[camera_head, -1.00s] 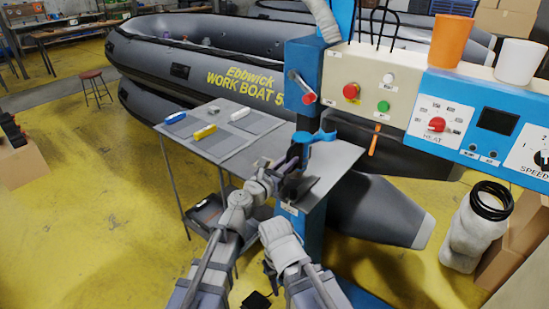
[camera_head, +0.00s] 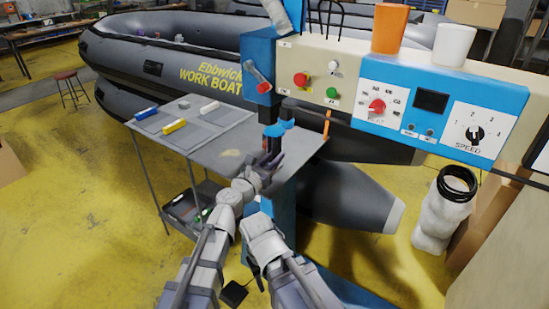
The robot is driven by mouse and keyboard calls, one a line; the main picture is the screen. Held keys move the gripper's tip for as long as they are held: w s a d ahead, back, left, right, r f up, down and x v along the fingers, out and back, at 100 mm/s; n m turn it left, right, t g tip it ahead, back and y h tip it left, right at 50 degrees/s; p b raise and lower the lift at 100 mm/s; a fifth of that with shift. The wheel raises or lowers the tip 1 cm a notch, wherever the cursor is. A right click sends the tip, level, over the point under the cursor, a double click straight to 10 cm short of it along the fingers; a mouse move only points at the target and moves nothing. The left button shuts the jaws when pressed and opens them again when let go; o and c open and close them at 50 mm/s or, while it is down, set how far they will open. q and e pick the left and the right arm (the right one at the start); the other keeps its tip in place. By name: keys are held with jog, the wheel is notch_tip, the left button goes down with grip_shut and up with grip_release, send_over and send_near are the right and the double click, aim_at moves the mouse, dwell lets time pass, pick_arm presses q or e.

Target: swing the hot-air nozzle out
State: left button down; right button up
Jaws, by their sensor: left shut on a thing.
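The welding machine (camera_head: 440,100) has a pale and blue control panel, with a blue column below it. A blue fitting (camera_head: 279,129) sits over the grey work table (camera_head: 300,155), beside the column. My left gripper (camera_head: 270,163) is just below this fitting, shut on a small dark part that I take for the hot-air nozzle (camera_head: 271,146). My fingers and the fitting hide much of it, so its exact shape and angle are unclear. My right arm shows at the bottom middle, but its gripper is not visible.
A lever with a red knob (camera_head: 263,87) is on the machine's blue box. Blue, yellow and white tools lie on the table's left side. A grey inflatable boat (camera_head: 170,60) stands behind. An orange cup (camera_head: 389,28) and a white cup (camera_head: 453,45) stand on the machine.

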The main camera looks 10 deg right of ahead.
dwell(0.3)
pick_arm(q)
jog(key=c, duration=0.8)
grip_release()
jog(key=shift+o, duration=0.2)
jog(key=v, duration=0.7)
jog(key=shift+s+a, duration=0.2)
jog(key=shift+s, duration=0.2)
